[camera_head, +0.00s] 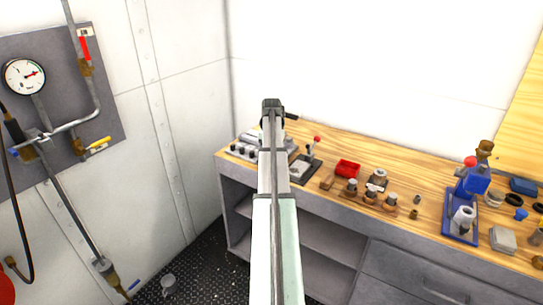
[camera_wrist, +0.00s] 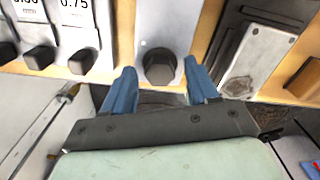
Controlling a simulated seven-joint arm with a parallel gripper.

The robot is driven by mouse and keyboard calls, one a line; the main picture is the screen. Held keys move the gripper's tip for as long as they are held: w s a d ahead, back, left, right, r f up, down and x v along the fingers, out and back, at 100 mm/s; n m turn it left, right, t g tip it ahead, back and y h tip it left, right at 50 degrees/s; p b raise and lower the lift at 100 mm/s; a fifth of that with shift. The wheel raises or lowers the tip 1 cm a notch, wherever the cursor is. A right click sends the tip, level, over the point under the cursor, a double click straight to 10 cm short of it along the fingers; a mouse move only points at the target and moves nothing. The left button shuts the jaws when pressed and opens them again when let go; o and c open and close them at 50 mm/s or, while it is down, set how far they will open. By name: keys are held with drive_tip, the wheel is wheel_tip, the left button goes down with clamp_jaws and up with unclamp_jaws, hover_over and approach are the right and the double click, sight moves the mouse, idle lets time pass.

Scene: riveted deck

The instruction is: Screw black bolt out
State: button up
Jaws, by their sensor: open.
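The black bolt (camera_wrist: 159,68) has a hexagonal head and sits in an upright-looking grey metal plate (camera_wrist: 170,25) at the centre of the wrist view. My gripper (camera_wrist: 160,72) has two blue fingers, one on each side of the bolt head, with visible gaps between fingers and bolt. It is open and holds nothing. In the head view my arm rises over the bench front and my gripper (camera_head: 272,105) is seen from behind, its fingers not clear. The bolt is hidden behind my arm there.
Left of the bolt stand labelled blocks (camera_wrist: 75,30) with dark knobs, one reading 0.75. Right of it is a dark fixture with a light plate (camera_wrist: 258,60). A gauge panel (camera_head: 60,85) hangs on the left wall.

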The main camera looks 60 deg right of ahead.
wheel_tip(320, 180, up, 14)
drive_tip(key=shift+f, duration=0.25)
idle(0.3)
